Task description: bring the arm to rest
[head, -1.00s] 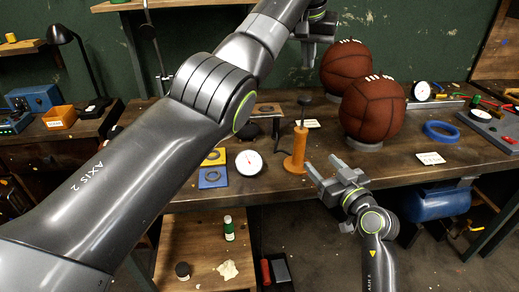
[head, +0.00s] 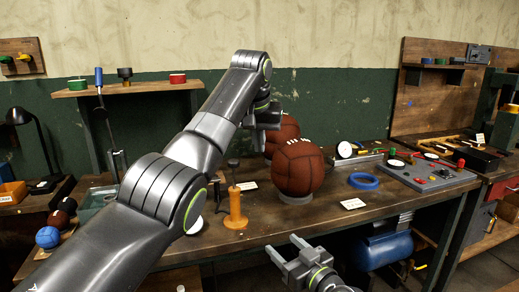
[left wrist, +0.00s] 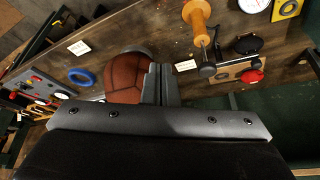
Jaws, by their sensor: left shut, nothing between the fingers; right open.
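My left gripper (head: 267,120) is shut and empty, held in front of the upper left part of the rear leather ball (head: 284,136). Its shut fingers (left wrist: 160,84) also show in the left wrist view, beside a brown leather ball (left wrist: 125,78). The front leather ball (head: 298,168) sits on a grey ring stand (head: 295,197) on the workbench (head: 270,226). The rear ball is partly hidden by the gripper and the front ball. My right gripper (head: 293,258) is open and empty, low in front of the bench's front edge.
An orange-handled tool (head: 236,210) stands upright near my left arm. A blue ring (head: 364,181), a white card (head: 352,203), a dial gauge (head: 345,149) and a grey tool board (head: 430,172) lie to the right. A wall shelf (head: 128,89) is at the left. A blue tank (head: 380,250) is under the bench.

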